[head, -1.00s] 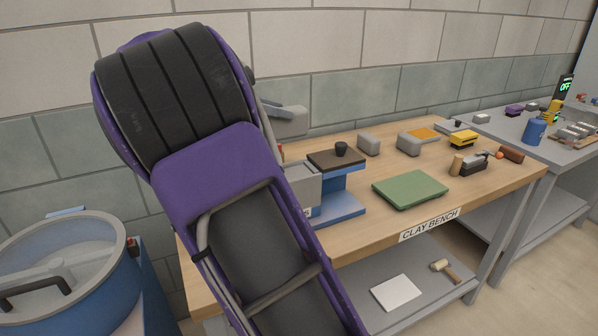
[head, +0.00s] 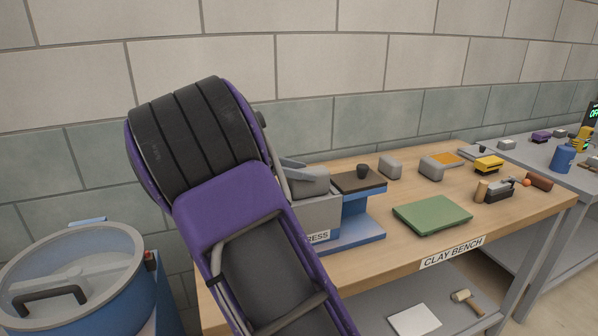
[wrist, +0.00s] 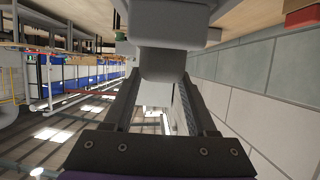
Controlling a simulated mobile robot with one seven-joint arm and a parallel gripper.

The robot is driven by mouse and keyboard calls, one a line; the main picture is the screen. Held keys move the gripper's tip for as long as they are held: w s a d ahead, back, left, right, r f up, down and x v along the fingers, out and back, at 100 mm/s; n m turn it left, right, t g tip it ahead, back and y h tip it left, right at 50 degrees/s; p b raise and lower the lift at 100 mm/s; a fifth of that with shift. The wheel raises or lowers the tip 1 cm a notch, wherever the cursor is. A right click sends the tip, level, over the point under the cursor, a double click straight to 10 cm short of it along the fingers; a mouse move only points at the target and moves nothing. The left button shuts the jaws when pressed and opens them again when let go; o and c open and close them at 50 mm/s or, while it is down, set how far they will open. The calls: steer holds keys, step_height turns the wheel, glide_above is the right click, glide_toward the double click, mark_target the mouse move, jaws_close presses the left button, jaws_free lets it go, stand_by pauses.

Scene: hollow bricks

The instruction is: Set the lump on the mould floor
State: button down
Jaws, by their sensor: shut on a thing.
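In the wrist view my gripper (wrist: 161,82) has its two dark fingers closed on a grey lump (wrist: 162,64). The lump's far end meets a light grey body in the picture, and I cannot tell whether they touch. In the head view my arm hides the fingers and the lump. A light grey part (head: 303,180) shows beside my arm, just above the box. The mould floor is hidden.
A green board (head: 432,214) lies right of the press. Grey blocks (head: 390,166), a yellow item (head: 488,164) and small tools stand farther along the clay bench (head: 400,252). A blue drum with a clear lid (head: 75,265) stands at left. The tiled wall runs behind.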

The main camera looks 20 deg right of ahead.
steer(key=shift+c, duration=1)
jaws_free()
steer(key=v, duration=1.2)
steer(key=shift+p, duration=0.45)
steer(key=shift+r, duration=0.1)
